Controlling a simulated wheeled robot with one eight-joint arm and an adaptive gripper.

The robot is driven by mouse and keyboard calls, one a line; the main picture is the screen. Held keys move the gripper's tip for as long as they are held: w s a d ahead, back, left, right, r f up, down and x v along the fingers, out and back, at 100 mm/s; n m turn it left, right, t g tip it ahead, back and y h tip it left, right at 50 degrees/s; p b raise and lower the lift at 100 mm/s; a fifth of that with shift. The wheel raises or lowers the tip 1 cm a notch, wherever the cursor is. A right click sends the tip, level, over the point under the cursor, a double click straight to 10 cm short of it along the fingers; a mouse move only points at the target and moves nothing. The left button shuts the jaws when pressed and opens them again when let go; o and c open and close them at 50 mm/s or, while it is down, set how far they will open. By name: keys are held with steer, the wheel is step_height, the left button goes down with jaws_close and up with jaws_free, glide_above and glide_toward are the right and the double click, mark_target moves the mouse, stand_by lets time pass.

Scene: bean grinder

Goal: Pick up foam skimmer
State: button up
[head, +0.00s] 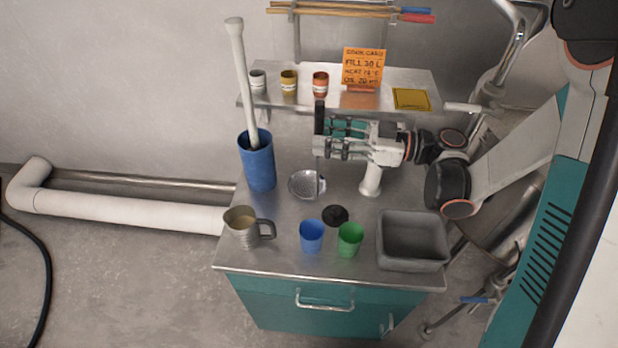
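The foam skimmer appears to be the round, perforated grey metal bowl (304,184) in the middle of the steel worktop. A thin upright rod with a black grip (319,117) rises at its right edge and looks like its handle. My gripper (322,140) reaches in from the right with its fingers pointing left, and the fingertips overlap the black grip and rod. I cannot tell whether they touch or close on it. I also cannot tell whether the bowl rests on the worktop or hangs just above it.
A tall blue container (257,165) with a long white-handled tool (240,75) stands left. A metal mug (240,232), blue cup (311,238), green cup (350,240), black disc (335,215) and grey bin (412,262) line the front. A shelf (275,72) with small cups is behind.

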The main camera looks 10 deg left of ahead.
steer(key=shift+a, duration=1.25)
steer(key=shift+w, duration=0.1)
jaws_close()
